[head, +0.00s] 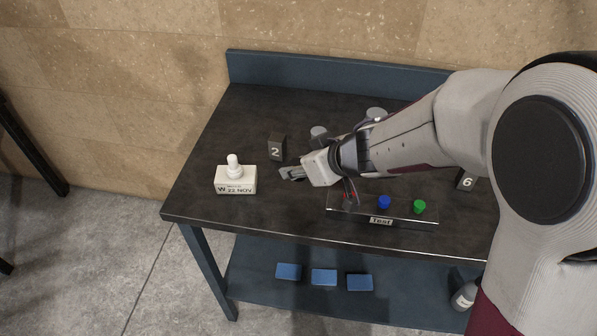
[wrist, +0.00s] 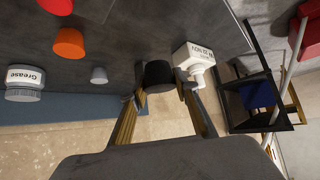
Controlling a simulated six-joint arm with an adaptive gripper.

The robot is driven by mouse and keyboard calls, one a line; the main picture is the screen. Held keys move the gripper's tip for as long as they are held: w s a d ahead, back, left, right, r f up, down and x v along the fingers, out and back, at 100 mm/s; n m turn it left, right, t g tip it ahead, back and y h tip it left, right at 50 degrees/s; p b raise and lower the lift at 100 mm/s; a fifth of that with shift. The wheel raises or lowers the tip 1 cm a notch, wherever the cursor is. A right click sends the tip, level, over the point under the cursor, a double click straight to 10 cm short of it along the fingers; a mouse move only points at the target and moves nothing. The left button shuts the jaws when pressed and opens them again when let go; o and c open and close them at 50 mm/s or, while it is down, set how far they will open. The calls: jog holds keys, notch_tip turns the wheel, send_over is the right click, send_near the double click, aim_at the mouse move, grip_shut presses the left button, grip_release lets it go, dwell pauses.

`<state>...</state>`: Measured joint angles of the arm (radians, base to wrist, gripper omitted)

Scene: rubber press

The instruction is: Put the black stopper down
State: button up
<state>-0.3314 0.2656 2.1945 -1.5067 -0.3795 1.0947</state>
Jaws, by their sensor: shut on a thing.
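The black stopper (wrist: 160,75) is between the fingertips of my gripper (wrist: 162,98) in the wrist view. My gripper is shut on it. In the head view my gripper (head: 291,173) is low over the left part of the dark table (head: 240,120), in front of the block marked 2. There the stopper cannot be told apart from the fingers and the dark tabletop. Whether its underside touches the table cannot be told.
A white dated block with a knob (head: 235,180) stands left of my gripper. The block marked 2 (head: 277,148) is just behind. A panel marked Test with blue (head: 384,202) and green (head: 419,206) buttons lies right. A Grease jar (wrist: 24,82) shows in the wrist view.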

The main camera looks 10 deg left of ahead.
jog(key=shift+r, duration=0.5)
jog(key=shift+r, duration=0.15)
dwell(0.7)
jog(key=shift+r, duration=2.6)
jog(key=w+d+m+t+h, duration=0.1)
jog(key=w+d+m, duration=0.1)
jog(key=w+d, duration=0.5)
jog(key=w+d+m+t+h, duration=0.1)
jog(key=w+d, duration=0.1)
jog(key=d, duration=0.9)
jog(key=w+d+m+t+h, duration=0.1)
jog(key=w+d+m, duration=0.1)
jog(key=w+d, duration=0.5)
jog(key=s+d+m+h, duration=0.2)
jog(key=d+m, duration=0.1)
jog(key=d, duration=1.4)
jog(key=s+d+m+h, duration=0.2)
jog(key=d, duration=1.4)
notch_tip(320, 180, down, 5)
jog(key=shift+f, duration=0.1)
